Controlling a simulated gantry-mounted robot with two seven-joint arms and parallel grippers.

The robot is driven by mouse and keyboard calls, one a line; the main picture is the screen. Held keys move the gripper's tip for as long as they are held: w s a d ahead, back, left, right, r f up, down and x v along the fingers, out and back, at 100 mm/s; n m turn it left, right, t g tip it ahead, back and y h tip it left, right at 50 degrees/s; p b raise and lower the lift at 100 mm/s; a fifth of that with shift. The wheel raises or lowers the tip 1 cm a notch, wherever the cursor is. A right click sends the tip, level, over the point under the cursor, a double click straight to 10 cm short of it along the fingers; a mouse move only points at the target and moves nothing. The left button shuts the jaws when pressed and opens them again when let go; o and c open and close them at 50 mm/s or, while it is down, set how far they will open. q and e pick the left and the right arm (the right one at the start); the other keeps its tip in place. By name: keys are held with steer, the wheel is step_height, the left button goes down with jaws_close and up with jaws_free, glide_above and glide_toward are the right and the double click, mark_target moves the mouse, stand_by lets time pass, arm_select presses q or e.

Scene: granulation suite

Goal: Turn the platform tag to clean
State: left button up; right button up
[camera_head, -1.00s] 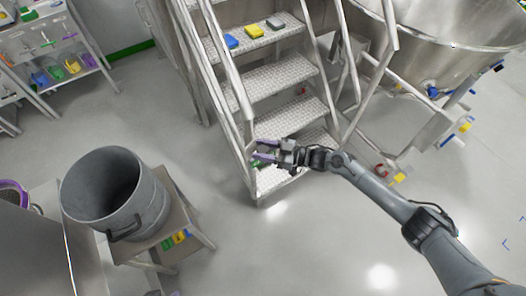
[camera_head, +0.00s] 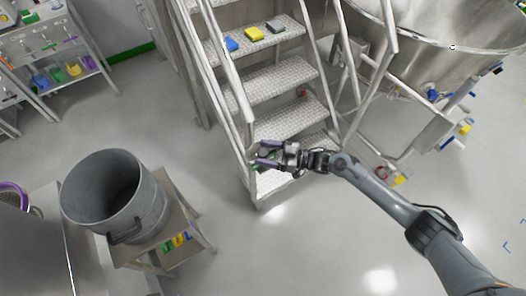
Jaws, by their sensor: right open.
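My right gripper (camera_head: 259,154) reaches in from the right, at the lower end of the metal platform stairs (camera_head: 284,118). Its purple-edged fingers are apart and point left toward the left stair rail (camera_head: 247,140). A small patch of green shows by the fingertips, close to the rail; it may be the platform tag, but it is too small and too covered to tell its face or whether the fingers touch it. My left gripper is not in view.
Blue, yellow and grey blocks (camera_head: 254,33) lie on an upper step. A large steel vessel (camera_head: 440,55) stands at the upper right. A grey bin (camera_head: 118,200) sits on a stand (camera_head: 185,225) at the lower left. The floor between bin and stairs is clear.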

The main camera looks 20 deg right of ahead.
steer(key=v, duration=0.9)
steer(key=shift+s+d+p, duration=0.2)
steer(key=shift+d+p, duration=0.15)
steer(key=shift+p, duration=0.05)
